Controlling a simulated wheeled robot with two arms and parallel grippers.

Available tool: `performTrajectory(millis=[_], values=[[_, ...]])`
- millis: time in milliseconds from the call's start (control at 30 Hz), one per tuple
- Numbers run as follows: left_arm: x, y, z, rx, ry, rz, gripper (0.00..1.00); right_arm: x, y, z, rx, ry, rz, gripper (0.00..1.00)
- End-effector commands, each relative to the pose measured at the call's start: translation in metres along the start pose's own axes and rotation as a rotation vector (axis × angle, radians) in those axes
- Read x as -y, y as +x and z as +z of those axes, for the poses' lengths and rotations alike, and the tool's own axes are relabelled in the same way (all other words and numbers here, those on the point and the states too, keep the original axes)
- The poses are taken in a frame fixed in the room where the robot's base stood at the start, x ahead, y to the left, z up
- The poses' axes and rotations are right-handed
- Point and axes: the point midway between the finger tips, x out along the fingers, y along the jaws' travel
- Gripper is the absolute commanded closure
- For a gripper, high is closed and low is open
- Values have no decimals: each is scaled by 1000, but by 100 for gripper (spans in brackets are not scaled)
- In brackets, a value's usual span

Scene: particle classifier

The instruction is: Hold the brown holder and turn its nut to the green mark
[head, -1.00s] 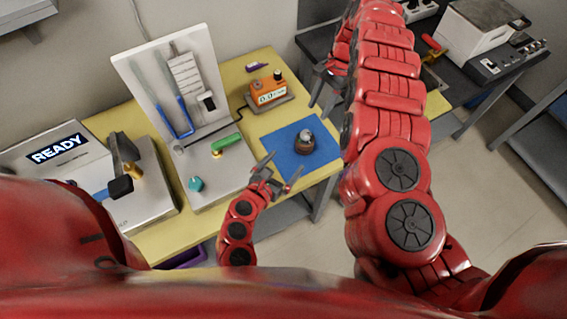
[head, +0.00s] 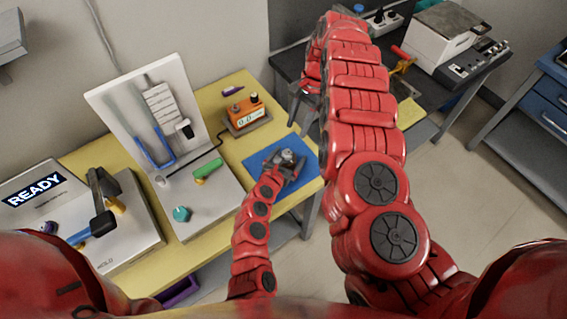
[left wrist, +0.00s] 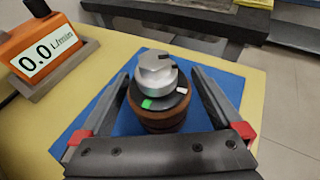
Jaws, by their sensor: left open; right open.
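The brown holder (left wrist: 158,120) stands upright on a blue mat (left wrist: 99,112) in the left wrist view. A silver nut (left wrist: 158,72) sits on top of it. A green mark (left wrist: 147,104) and a white mark (left wrist: 182,90) show on the dark ring below the nut. My left gripper (left wrist: 168,85) is open, with one finger on each side of the holder. In the head view my left gripper (head: 287,161) partly hides the holder, with the nut (head: 288,155) visible between the fingers. My right gripper (head: 301,103) is open and empty above the table's right back edge.
An orange meter (head: 247,113) reading 0.0 stands behind the mat. A READY device (head: 60,210) stands further left. A dark bench (head: 283,62) lies behind right.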

Motion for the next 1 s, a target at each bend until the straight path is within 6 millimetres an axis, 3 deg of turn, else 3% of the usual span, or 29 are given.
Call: performTrajectory(millis=[200,500,1000], values=[[-1,13,0,-1,1,0,0,0,0,0,0,0,0,50],[-1,14,0,-1,0,2,0,0,0,0,0,0,0,50],[-1,14,0,-1,0,1,90,0,0,0,0,0,0,50]])
